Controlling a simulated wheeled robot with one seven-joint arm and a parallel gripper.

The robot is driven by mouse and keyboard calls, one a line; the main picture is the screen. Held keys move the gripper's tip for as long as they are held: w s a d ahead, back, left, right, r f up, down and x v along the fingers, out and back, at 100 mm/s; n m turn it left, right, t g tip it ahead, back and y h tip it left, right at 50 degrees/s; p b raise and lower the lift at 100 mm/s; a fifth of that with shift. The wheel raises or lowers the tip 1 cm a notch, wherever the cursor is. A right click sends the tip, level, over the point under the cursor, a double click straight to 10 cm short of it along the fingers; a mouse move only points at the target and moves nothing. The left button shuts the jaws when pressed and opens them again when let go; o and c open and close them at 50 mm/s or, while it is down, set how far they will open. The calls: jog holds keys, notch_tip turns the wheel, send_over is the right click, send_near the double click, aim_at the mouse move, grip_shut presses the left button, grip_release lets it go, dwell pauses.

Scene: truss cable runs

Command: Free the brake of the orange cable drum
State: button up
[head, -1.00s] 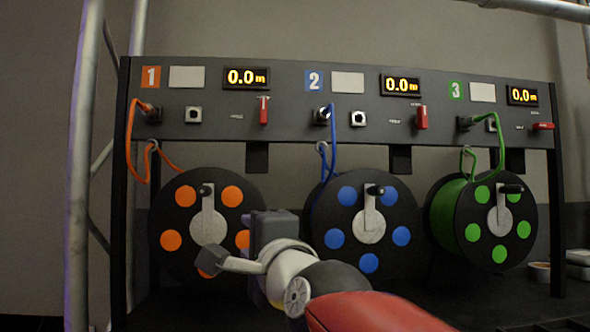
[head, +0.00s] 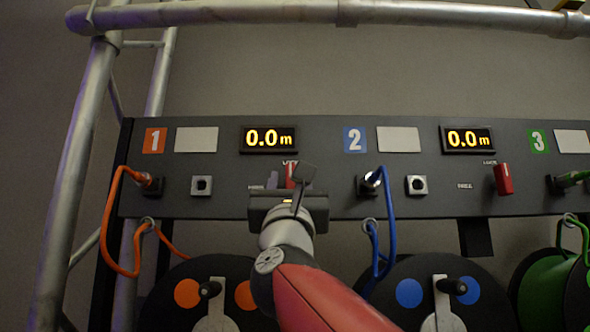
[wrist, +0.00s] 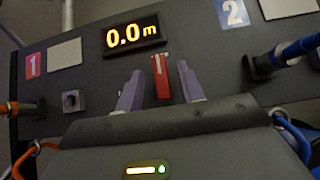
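The orange cable drum (head: 187,293) is at the lower left of the head view, cut off by the bottom edge and partly covered by my arm. Its brake lever, a red handle (head: 291,172), is on panel section 1 below the 0.0 m display. The lever stands upright and also shows in the wrist view (wrist: 160,78). My gripper (head: 290,185) is in front of the panel at this lever and hides its lower part in the head view. In the wrist view my gripper (wrist: 160,88) is open, one finger on each side of the lever, with gaps visible.
Section 2 has a blue cable (head: 387,225), its drum (head: 410,292) and an upright red lever (head: 503,179). A green drum (head: 545,295) is at the right edge. An orange cable (head: 112,225) hangs at the left. Metal truss tubes (head: 75,180) stand left and cross above.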

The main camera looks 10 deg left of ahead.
jog(key=shift+w+a+r, duration=0.15)
jog(key=shift+w+r, duration=0.35)
grip_shut()
